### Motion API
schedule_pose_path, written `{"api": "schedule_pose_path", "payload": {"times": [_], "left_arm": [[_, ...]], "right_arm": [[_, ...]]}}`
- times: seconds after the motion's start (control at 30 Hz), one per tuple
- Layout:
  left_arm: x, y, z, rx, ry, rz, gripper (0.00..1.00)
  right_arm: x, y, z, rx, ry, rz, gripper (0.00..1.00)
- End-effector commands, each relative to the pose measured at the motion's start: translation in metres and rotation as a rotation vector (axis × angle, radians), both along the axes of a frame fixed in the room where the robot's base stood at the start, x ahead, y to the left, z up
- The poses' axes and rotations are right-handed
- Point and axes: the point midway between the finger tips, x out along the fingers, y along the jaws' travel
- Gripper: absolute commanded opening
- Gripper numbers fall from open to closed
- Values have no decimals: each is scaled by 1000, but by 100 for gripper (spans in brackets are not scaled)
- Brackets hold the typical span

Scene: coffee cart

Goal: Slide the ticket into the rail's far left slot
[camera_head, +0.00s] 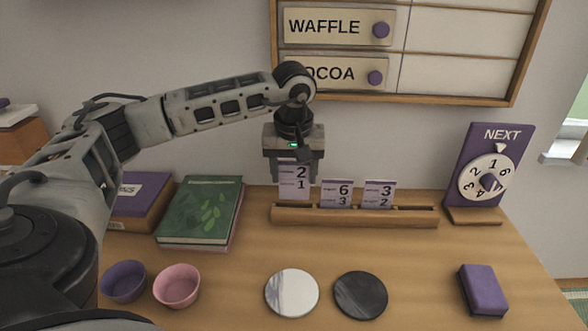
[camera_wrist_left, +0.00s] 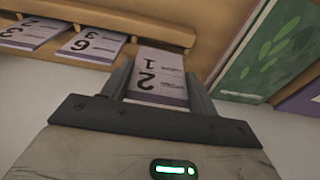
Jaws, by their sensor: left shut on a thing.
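My left gripper (camera_head: 293,178) is shut on a pale lilac ticket (camera_head: 293,188) marked 2 and 1. The ticket hangs upright over the left end of the wooden rail (camera_head: 355,217). Its lower edge is close to the rail's top; I cannot tell whether it has entered the slot. The held ticket also shows between the fingers in the left wrist view (camera_wrist_left: 159,82). Two other tickets stand in the rail to the right: one marked 6 and 3 (camera_head: 337,194), one marked 3 and 2 (camera_head: 379,195). The rail's right end is empty. My right gripper is out of view.
A green book (camera_head: 200,210) lies left of the rail, and a purple dial stand (camera_head: 487,175) stands right of it. Bowls (camera_head: 177,287), coasters (camera_head: 292,293) and a purple block (camera_head: 483,290) sit in front. A menu board (camera_head: 440,98) hangs above.

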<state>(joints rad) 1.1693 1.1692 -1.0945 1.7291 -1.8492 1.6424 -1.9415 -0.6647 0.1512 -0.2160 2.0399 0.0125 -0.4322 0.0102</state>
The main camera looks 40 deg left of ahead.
Motion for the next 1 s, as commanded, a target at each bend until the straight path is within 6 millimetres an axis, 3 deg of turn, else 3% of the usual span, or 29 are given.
{"api": "schedule_pose_path", "payload": {"times": [1.0], "left_arm": [[0, 0, -6, 0, 0, 0, 38]], "right_arm": [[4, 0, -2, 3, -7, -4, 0]]}}
